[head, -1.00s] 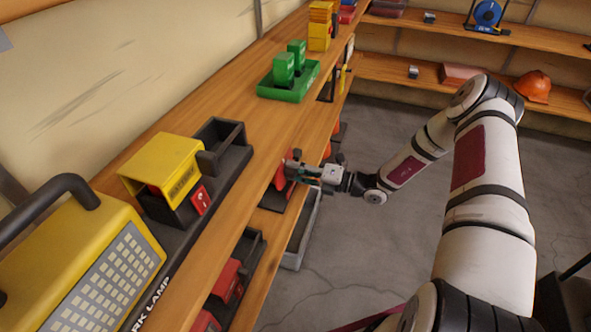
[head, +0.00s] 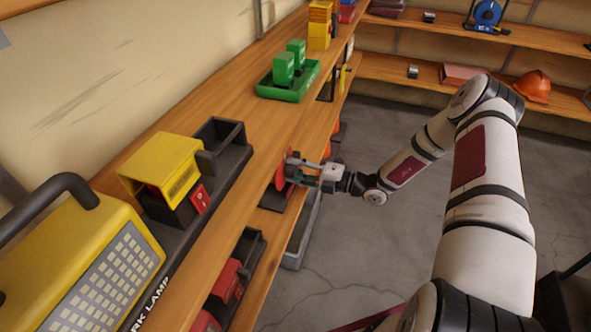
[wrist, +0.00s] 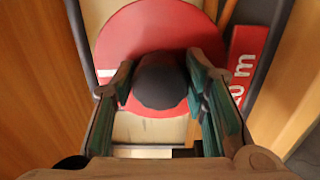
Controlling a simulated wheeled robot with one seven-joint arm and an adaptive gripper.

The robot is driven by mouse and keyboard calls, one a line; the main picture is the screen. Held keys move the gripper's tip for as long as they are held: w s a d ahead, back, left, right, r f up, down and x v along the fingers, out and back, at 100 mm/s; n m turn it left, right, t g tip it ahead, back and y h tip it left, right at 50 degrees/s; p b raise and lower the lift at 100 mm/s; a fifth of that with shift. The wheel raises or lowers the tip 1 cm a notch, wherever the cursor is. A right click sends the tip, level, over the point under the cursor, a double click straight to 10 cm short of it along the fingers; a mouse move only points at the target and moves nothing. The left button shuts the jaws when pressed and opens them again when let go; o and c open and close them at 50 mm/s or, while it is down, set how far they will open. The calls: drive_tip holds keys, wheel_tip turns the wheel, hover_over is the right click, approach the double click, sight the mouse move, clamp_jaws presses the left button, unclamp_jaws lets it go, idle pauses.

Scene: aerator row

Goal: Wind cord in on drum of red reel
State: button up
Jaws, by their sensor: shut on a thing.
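The red reel (wrist: 155,38) fills the upper middle of the wrist view as a round red disc with a white mark at its left. A dark round knob (wrist: 161,84) stands out in front of the disc. My gripper (wrist: 162,88) has its green-padded fingers on both sides of this knob and is shut on it. In the head view my gripper (head: 300,172) is at the shelf's front edge, and part of the red reel (head: 281,172) shows just left of it. The cord cannot be made out, and the drum is hidden behind the disc.
A red label with white letters (wrist: 246,66) is right of the reel. A green tray (head: 290,92) with green blocks, a yellow battery (head: 165,168) and a yellow work lamp (head: 85,270) stand on the upper shelf. The floor right of the shelf is open.

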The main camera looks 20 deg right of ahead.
drive_tip(key=o, duration=1.1)
drive_tip(key=shift+o, duration=0.2)
drive_tip(key=shift+s+d, duration=0.1)
drive_tip(key=shift+d, duration=0.05)
drive_tip(key=v, duration=1.1)
drive_tip(key=shift+s+d, duration=0.2)
drive_tip(key=shift+d, duration=0.1)
